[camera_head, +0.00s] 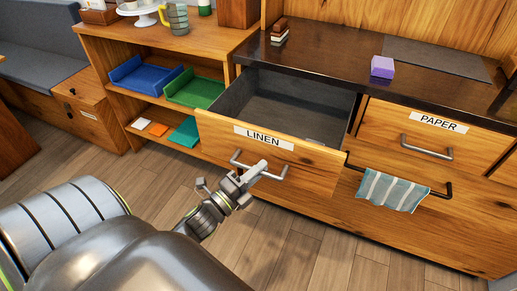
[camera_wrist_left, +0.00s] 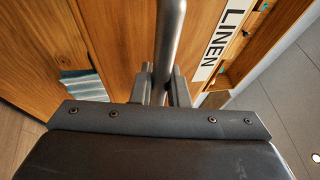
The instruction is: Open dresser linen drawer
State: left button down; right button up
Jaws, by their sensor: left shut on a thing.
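The linen drawer (camera_head: 215,132) stands pulled out from the dresser in the head view, with its label reading LINEN (camera_head: 264,138) on the front. Its grey inside shows and looks empty. A metal bar handle (camera_head: 278,174) runs across the drawer front below the label. My left gripper (camera_head: 254,173) is shut on the handle near its middle. In the left wrist view the handle (camera_wrist_left: 170,40) passes between the two fingers (camera_wrist_left: 166,90), and the LINEN label (camera_wrist_left: 222,40) is to the right. My right gripper is not in view.
A shut drawer labelled PAPER (camera_head: 438,121) is to the right. A striped towel (camera_head: 392,191) hangs on a rail below. A purple block (camera_head: 382,67) sits on the dark top (camera_head: 340,50). Blue (camera_head: 144,76) and green (camera_head: 194,89) trays are on the left shelf. Wooden floor is open in front.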

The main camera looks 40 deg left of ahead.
pick_arm(q)
jog(key=c, duration=1.4)
grip_release()
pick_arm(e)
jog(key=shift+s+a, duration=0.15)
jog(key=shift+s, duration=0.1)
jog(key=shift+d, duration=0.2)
pick_arm(q)
jog(key=shift+s, duration=0.1)
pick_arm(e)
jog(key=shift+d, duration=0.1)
pick_arm(q)
jog(key=shift+s+f, duration=0.15)
jog(key=shift+s, duration=0.1)
jog(key=b+v, duration=0.2)
jog(key=v, duration=1.4)
jog(key=shift+s, duration=0.35)
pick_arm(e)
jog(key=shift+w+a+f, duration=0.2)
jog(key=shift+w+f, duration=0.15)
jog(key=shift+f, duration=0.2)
pick_arm(q)
jog(key=shift+a, duration=0.15)
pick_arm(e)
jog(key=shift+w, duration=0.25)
